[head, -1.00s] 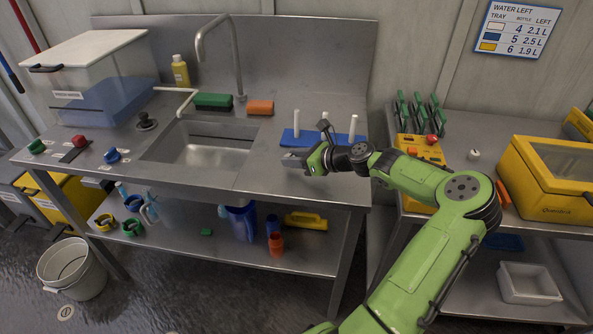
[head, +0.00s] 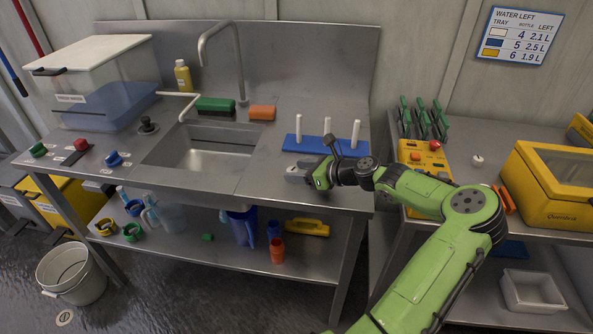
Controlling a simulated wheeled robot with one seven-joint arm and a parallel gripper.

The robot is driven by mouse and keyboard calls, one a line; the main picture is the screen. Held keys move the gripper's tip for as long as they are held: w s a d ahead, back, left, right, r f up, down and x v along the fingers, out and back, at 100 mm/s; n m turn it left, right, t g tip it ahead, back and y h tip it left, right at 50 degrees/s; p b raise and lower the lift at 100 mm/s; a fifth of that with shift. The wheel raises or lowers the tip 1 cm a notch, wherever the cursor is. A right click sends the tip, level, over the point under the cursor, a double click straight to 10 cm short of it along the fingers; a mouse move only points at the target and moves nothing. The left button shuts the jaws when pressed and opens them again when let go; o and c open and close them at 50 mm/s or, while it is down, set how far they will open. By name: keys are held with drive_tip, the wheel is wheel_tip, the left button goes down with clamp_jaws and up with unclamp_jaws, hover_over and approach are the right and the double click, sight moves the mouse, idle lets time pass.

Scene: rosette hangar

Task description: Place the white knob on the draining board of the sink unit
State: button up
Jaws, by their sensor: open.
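A small round white knob (head: 477,160) with a dark spot stands on the right bench, between the yellow box with a red button and the large yellow case. The draining board (head: 258,183) is the bare steel top to the right of the sink basin. My gripper (head: 296,172) is open, low over the right part of this board, in front of the blue peg rack. The small pale patch at its fingertips is too small to tell apart from the fingers. I cannot tell whether the fingers touch the board.
A blue rack (head: 318,147) with white pegs stands at the back of the board. A green block (head: 215,104) and an orange block (head: 262,113) lie behind the basin (head: 205,155). A yellow control box (head: 421,160) and yellow case (head: 548,190) are on the right bench.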

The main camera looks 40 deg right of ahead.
drive_tip(key=p+v, duration=0.2)
drive_tip(key=v, duration=0.8)
drive_tip(key=shift+d+r+p, duration=0.1)
drive_tip(key=shift+r+p, duration=0.1)
drive_tip(key=shift+p, duration=0.15)
drive_tip(key=shift+s, duration=0.3)
drive_tip(key=w+a+f+n+g, duration=0.1)
drive_tip(key=w+a+n+g, duration=0.1)
drive_tip(key=a+n+g, duration=1.2)
drive_tip(key=s+a+r+n+t+h, duration=0.1)
drive_tip(key=s+a+r+n+t, duration=0.2)
drive_tip(key=s+a+r+n, duration=0.3)
drive_tip(key=s+a+r+n+t+h, duration=0.2)
drive_tip(key=s+a+r+n, duration=0.3)
drive_tip(key=s+a+n, duration=0.6)
drive_tip(key=a+n+t, duration=0.1)
drive_tip(key=a+n, duration=0.1)
drive_tip(key=shift+a+r+t, duration=0.25)
drive_tip(key=shift+r+t, duration=0.05)
drive_tip(key=shift+r, duration=0.05)
